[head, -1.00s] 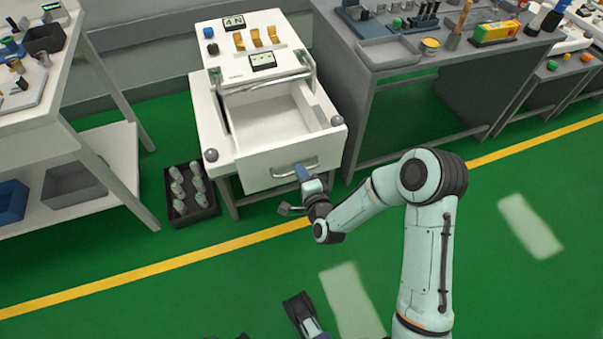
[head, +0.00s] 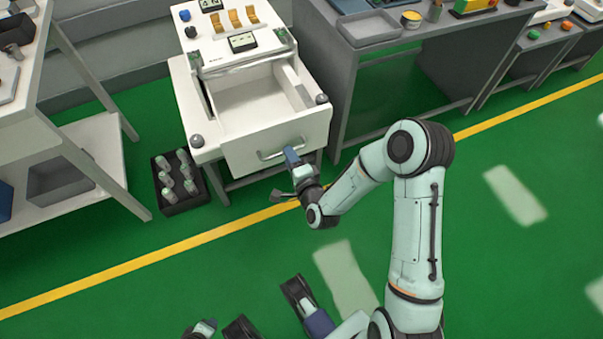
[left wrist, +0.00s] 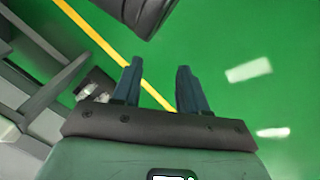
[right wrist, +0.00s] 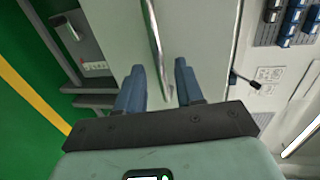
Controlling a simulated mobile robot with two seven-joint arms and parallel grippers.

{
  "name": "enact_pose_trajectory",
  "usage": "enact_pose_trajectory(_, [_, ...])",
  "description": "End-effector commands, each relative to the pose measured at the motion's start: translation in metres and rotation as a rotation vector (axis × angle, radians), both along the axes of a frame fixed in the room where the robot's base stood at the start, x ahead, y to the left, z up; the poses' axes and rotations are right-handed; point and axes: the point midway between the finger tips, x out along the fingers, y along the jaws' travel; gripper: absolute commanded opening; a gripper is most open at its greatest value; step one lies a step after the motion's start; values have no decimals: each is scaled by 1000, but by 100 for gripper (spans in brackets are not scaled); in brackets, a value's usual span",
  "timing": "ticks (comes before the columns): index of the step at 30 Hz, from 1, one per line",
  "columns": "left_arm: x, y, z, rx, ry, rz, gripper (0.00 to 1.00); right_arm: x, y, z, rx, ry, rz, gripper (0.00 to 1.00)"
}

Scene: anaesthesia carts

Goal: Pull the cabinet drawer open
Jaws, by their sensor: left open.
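The white cabinet (head: 183,82) stands at the upper middle of the head view. Its drawer (head: 255,143) is pulled out, with an empty inside showing. The metal bar handle (head: 282,150) is on the drawer front; it also shows in the right wrist view (right wrist: 153,40). My right gripper (head: 291,156) is at the right part of this handle. In the right wrist view its blue fingers (right wrist: 158,78) stand apart, with the bar's lower end between them; contact cannot be told. My left gripper (left wrist: 158,72) is open and empty above the green floor, away from the cabinet.
A black crate (head: 187,203) with several grey-white cylinders stands on the floor left of the cabinet. A white shelf table (head: 90,155) is at the left, a grey workbench (head: 345,60) at the right. Green floor in front is clear, crossed by a yellow line (head: 150,260).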

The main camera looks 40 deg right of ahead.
Motion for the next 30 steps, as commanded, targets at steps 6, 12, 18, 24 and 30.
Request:
enact_pose_trajectory(6, [-9,-7,11,-15,20,-13,43,-51,12,12,2,5,1,37])
enact_pose_trajectory(12, [-42,-24,40,-59,107,-50,43,-74,17,20,3,4,0,37])
enact_pose_trajectory(18, [-77,-41,68,-103,199,-87,43,-92,21,24,2,4,-2,37])
enact_pose_trajectory(24, [-100,-50,86,-131,265,-111,43,-103,24,25,1,2,-1,37])
enact_pose_trajectory(30, [-108,-53,91,-141,288,-119,43,-107,25,24,1,0,-2,37])
